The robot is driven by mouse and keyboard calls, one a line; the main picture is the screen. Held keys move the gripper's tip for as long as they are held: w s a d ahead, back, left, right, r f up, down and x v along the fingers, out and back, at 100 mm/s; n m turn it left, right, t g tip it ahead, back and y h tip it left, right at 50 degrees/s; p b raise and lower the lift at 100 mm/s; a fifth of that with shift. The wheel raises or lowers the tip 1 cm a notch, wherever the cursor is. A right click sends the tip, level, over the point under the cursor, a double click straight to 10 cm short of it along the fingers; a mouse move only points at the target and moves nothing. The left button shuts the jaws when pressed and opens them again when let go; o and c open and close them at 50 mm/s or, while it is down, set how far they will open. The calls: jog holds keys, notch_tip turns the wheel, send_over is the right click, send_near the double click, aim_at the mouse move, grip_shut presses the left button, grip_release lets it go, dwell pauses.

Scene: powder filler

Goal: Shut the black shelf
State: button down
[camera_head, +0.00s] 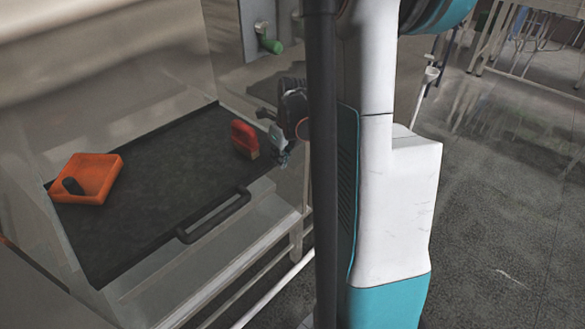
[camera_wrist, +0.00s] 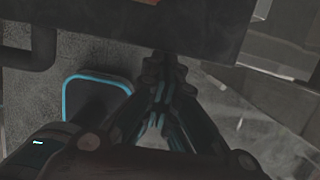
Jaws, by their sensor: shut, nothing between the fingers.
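The black shelf (camera_head: 150,170) is a flat dark tray with a bar handle (camera_head: 213,215) along its front edge. It sticks out from the pale cabinet. My gripper (camera_head: 282,158) is at the right front corner of the shelf, beside the red object. Its fingers are together with nothing between them. In the wrist view my gripper (camera_wrist: 158,122) points downward, close to the shelf's edge (camera_wrist: 205,30). The handle also shows there at the upper left (camera_wrist: 28,58). I cannot tell whether the fingers touch the shelf. My column and arm hide part of the right side.
An orange tray (camera_head: 100,172) with a small dark object (camera_head: 72,186) in it sits on the shelf's left. A red block-like object (camera_head: 244,138) stands near its right edge. A green-ended fitting (camera_head: 271,45) is on the wall behind. Open floor lies to the right.

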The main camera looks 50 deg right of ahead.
jog(key=w, duration=1.1)
jog(key=shift+w, duration=0.4)
jog(key=shift+r, duration=0.1)
jog(key=v, duration=1.2)
